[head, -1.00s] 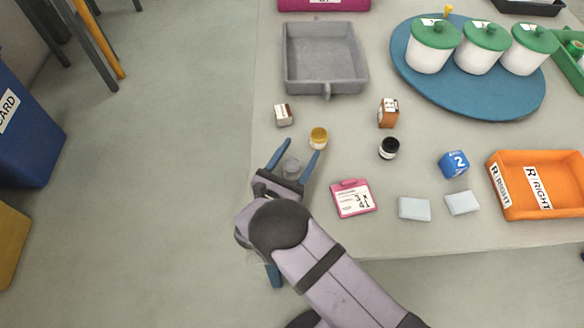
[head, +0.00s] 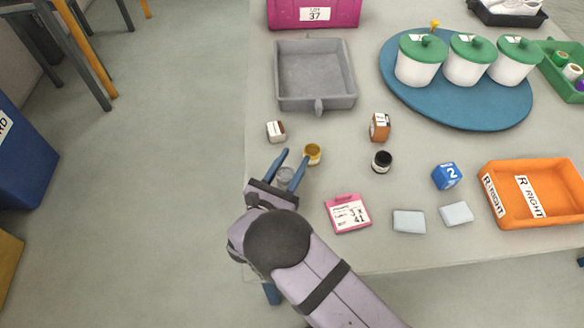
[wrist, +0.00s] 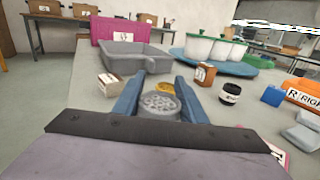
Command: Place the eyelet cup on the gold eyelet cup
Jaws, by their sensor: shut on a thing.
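The grey eyelet cup (head: 285,174) sits between the fingers of my gripper (head: 295,160), near the left edge of the table. The gripper is shut on it. In the wrist view the cup's round, dimpled top (wrist: 160,104) shows between the two blue fingers. Its lower part is hidden, so I cannot tell whether it touches the table. The gold eyelet cup (head: 312,153) stands upright on the table just beyond my fingertips, toward the upper right. In the wrist view the gold cup (wrist: 164,87) is partly hidden behind the grey cup.
A small white-labelled box (head: 276,131) stands left of the gold cup. An orange box (head: 380,127) and a black-and-white jar (head: 381,161) stand to the right. A pink card (head: 347,213) lies right of my gripper. A grey tray (head: 318,103) lies beyond.

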